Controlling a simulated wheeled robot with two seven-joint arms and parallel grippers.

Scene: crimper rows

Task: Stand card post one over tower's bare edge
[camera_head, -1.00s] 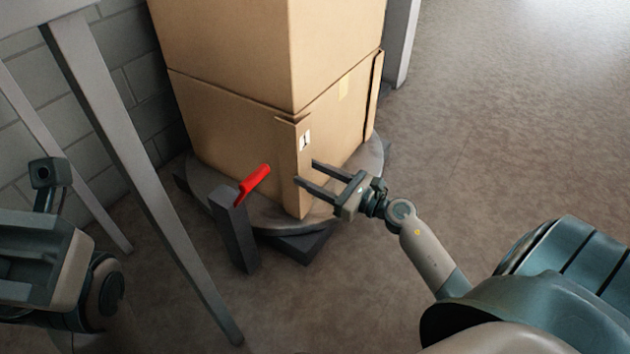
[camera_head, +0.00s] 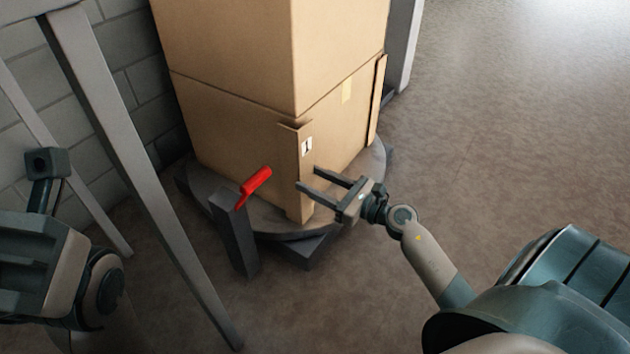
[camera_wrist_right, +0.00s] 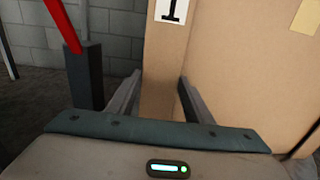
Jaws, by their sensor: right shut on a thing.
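Card post one (camera_head: 304,175) is a tall brown angled card strip with a white "1" label. It stands upright at the near vertical edge of the lower box of the carton tower (camera_head: 235,125). My right gripper (camera_head: 308,180) has its fingers on either side of the post, low down, and is shut on it. In the right wrist view the post (camera_wrist_right: 163,70) rises between the two fingers (camera_wrist_right: 160,95). Whether the post sits fully flush on the edge is unclear. My left arm shows at the left; its fingers are not visible.
The tower stands on a round grey turntable (camera_head: 270,222). A red handle (camera_head: 256,182) on a dark stub post (camera_head: 236,240) is close to the left of card post one. Another card post (camera_head: 377,100) covers the right edge. A grey frame leg (camera_head: 150,185) stands left; open floor lies right.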

